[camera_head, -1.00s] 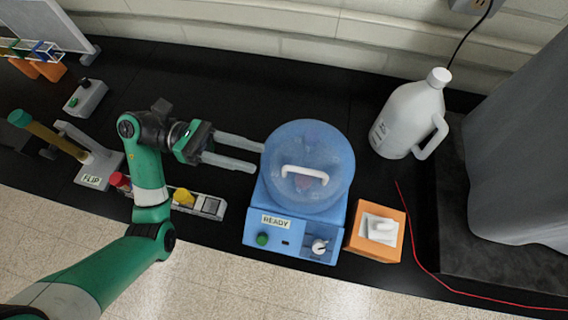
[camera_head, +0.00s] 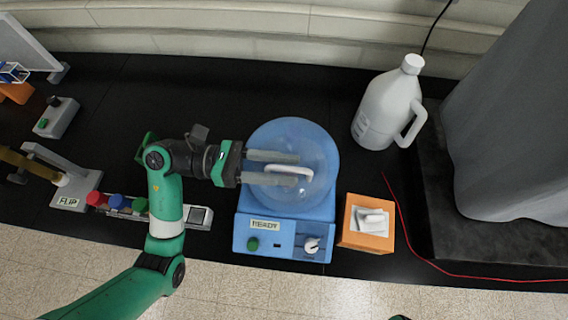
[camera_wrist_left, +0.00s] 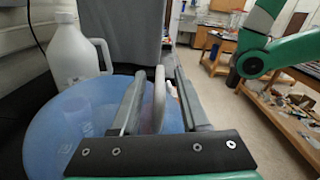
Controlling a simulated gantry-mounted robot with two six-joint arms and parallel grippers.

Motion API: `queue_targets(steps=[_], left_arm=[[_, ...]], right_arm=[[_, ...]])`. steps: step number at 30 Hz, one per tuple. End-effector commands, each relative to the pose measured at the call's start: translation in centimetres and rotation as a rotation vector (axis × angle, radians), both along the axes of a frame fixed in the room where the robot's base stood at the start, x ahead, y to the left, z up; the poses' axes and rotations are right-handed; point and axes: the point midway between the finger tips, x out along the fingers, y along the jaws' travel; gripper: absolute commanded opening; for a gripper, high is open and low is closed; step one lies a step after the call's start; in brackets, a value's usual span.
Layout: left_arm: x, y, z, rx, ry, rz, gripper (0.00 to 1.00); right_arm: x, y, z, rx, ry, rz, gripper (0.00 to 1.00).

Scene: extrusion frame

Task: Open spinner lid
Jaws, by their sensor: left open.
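The blue spinner (camera_head: 285,200) stands on the black bench with a READY label on its front. Its round translucent lid (camera_head: 318,145) is down, with a white bar handle (camera_head: 288,167) on top. My left gripper (camera_head: 304,165) reaches over the lid from the left, open, its two fingers along either side of the handle. In the left wrist view the handle (camera_wrist_left: 159,98) stands between the open fingers, with a visible gap to the left finger; contact on the right side is unclear. My right gripper is not in view.
An orange box (camera_head: 366,223) with a white top piece sits close right of the spinner. A white jug (camera_head: 388,110) stands behind right. A rack of coloured caps (camera_head: 140,208) and a FLIP stand (camera_head: 70,190) are at left. A red cord (camera_head: 407,235) lies at right.

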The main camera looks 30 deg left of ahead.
Motion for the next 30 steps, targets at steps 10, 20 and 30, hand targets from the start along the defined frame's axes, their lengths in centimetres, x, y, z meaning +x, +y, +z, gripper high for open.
queue_targets(steps=[10, 20, 30], left_arm=[[0.14, -0.28, 0.01, 0.000, -0.001, 0.000, 0.34], [0.12, -0.28, 0.03, 0.000, -0.001, -0.001, 0.00], [0.10, -0.27, 0.07, -0.001, -0.001, -0.001, 0.00]], right_arm=[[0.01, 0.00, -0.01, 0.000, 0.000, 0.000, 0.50], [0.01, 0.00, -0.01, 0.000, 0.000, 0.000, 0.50], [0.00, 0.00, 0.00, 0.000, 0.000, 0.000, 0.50]])
